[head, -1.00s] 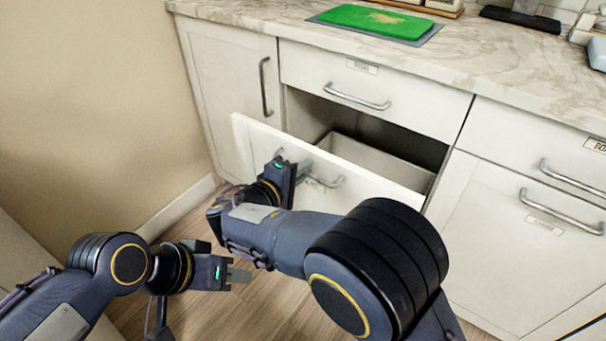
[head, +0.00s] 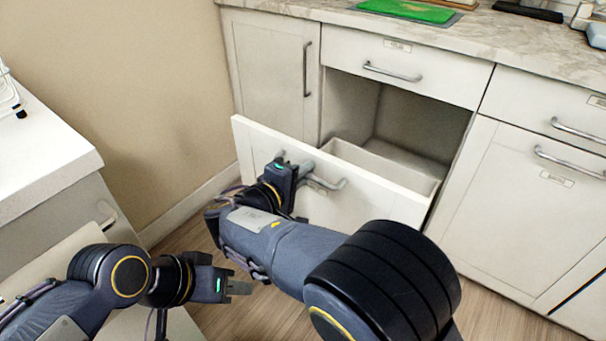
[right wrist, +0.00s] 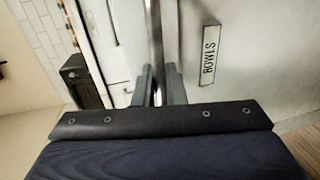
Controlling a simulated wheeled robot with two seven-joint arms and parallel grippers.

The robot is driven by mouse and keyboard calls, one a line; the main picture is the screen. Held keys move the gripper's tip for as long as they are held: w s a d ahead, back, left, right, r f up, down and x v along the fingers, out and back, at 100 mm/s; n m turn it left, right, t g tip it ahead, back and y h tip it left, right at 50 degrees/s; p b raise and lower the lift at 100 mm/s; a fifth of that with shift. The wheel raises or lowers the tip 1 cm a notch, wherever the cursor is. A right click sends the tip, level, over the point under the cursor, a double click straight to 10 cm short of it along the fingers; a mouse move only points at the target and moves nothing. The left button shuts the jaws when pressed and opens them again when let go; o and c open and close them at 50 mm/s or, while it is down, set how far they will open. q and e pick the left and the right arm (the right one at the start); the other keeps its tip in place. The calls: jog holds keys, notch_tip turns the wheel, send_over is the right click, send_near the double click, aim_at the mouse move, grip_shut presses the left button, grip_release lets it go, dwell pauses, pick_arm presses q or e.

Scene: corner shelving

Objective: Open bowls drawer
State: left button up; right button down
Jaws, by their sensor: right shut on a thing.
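The bowls drawer (head: 375,205) is a white lower drawer, pulled out from the cabinet, with its inside visible behind the front panel. Its "BOWLS" label (right wrist: 209,55) reads clearly in the right wrist view. My right gripper (head: 296,168) is shut on the drawer's grey bar handle (head: 330,184). The handle (right wrist: 155,35) runs between the two fingers in the right wrist view. My left gripper (head: 240,287) hangs at lower left, away from the drawer, holding nothing visible; its finger gap is not clear.
A closed drawer (head: 440,72) is above the opening, under the marble counter (head: 480,35). A closed cabinet door (head: 268,75) is to the left, closed fronts (head: 530,205) to the right. A white-topped unit (head: 40,145) stands at far left. Wooden floor (head: 215,310) shows below.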

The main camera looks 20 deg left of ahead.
pick_arm(q)
jog(key=shift+s, duration=0.15)
pick_arm(e)
jog(key=shift+s, duration=0.1)
jog(key=c, duration=1.6)
grip_release()
